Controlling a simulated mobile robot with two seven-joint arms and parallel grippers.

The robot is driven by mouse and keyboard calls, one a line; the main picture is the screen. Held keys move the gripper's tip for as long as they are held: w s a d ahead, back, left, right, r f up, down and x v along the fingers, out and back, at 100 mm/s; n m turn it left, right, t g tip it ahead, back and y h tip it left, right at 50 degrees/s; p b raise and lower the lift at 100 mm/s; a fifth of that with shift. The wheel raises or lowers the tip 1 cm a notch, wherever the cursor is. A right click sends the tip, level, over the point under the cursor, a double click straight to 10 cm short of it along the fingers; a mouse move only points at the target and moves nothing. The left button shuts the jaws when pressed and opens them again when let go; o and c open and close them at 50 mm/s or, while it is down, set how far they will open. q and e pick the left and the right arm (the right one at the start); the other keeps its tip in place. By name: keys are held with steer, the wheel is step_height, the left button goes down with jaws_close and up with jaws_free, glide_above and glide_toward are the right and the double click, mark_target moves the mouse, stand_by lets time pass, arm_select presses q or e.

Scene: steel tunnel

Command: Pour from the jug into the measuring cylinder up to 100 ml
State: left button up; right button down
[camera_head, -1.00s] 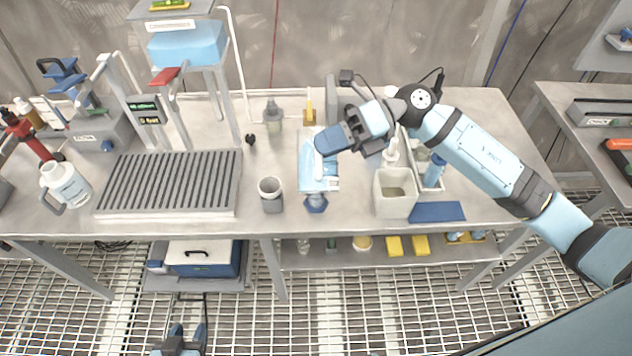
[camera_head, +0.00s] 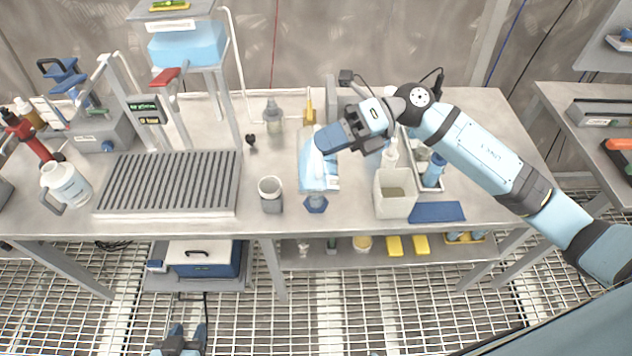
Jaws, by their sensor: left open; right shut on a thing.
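A white jug (camera_head: 70,183) with a dark handle and a label stands at the left end of the bench, beside the ribbed grey platform. The measuring cylinder (camera_head: 316,204) is upright near the bench's middle; its blue hexagonal foot shows at the front edge. Its clear body is hard to make out against a pale blue and white sheet, and no marks or level can be read. My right gripper (camera_head: 323,143) is shut at the cylinder's upper part and hides it there. My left gripper (camera_head: 182,338) is open and empty, low in front of the bench.
A grey cup (camera_head: 270,195) stands left of the cylinder. A cream square container (camera_head: 395,194) and a blue mat (camera_head: 437,212) are to its right. The ribbed platform (camera_head: 170,182) fills the left middle. A squat clear bottle (camera_head: 272,117) stands behind. Bare bench lies around the cup.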

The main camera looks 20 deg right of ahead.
stand_by(0.5)
steer(key=shift+s+a+f+n+t+h+b, duration=0.25)
steer(key=shift+s+f+n+b, duration=0.35)
steer(key=shift+b, duration=0.55)
steer(key=shift+s+n+t+h+b, duration=0.25)
steer(key=shift+s+n+b, duration=0.1)
steer(key=shift+n, duration=0.15)
steer(key=shift+r, duration=0.15)
steer(key=shift+s+a+f+n+b, duration=0.15)
steer(key=shift+s+f+n+b, duration=0.4)
steer(key=shift+b, duration=0.3)
steer(key=shift+r+t+h, duration=0.2)
steer(key=shift+t+h, duration=0.1)
steer(key=shift+t, duration=0.1)
steer(key=shift+r+n, duration=0.1)
steer(key=shift+n, duration=0.15)
